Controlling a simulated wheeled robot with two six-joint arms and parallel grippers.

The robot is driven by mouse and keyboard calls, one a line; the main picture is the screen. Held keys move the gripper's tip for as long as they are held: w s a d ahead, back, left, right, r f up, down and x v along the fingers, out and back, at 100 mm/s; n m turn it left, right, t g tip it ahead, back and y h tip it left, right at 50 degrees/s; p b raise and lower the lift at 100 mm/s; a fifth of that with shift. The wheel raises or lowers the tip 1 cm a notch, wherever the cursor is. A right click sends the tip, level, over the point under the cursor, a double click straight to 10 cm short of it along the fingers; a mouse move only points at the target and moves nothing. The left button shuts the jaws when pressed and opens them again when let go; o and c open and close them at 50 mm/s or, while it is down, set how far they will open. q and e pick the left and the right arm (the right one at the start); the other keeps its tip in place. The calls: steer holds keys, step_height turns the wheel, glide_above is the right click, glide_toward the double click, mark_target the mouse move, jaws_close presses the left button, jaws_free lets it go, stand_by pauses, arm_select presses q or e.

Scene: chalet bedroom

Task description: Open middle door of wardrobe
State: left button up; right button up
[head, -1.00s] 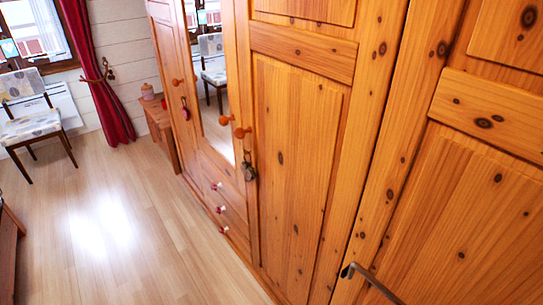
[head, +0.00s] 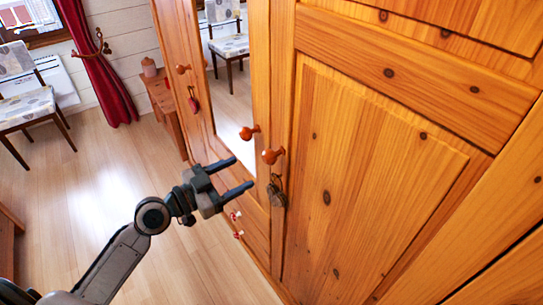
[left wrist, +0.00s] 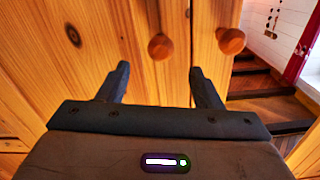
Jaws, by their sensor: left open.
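The wardrobe's middle door carries a tall mirror (head: 232,75). Its round orange-brown knob (head: 249,131) is on the right edge of that door, which looks closed. The right door (head: 375,160) has a similar knob (head: 272,156) close by, with a dark hanging tag (head: 277,190) below. My left gripper (head: 243,173) is open and empty in front of the wardrobe, below the two knobs in the head view and apart from them. In the left wrist view, two knobs, one at the middle (left wrist: 160,46) and one further right (left wrist: 231,40), show beyond the open fingers (left wrist: 160,68). My right gripper is out of view.
The wardrobe's left door has a knob (head: 183,69) with a red tag (head: 193,102). A chair (head: 25,100), a red curtain (head: 95,65) and a small wooden table (head: 163,100) stand further back. The floor (head: 95,180) at left is clear.

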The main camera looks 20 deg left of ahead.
mark_target(265, 159)
arm_select(q)
steer(key=p+x, duration=0.3)
steer(key=x, duration=0.6)
steer(key=shift+w+r+p, duration=0.1)
steer(key=shift+r+p, duration=0.05)
steer(key=shift+p, duration=0.15)
steer(key=shift+w+d, duration=0.15)
steer(key=shift+w, duration=0.15)
steer(key=shift+w+d, duration=0.3)
jaws_close()
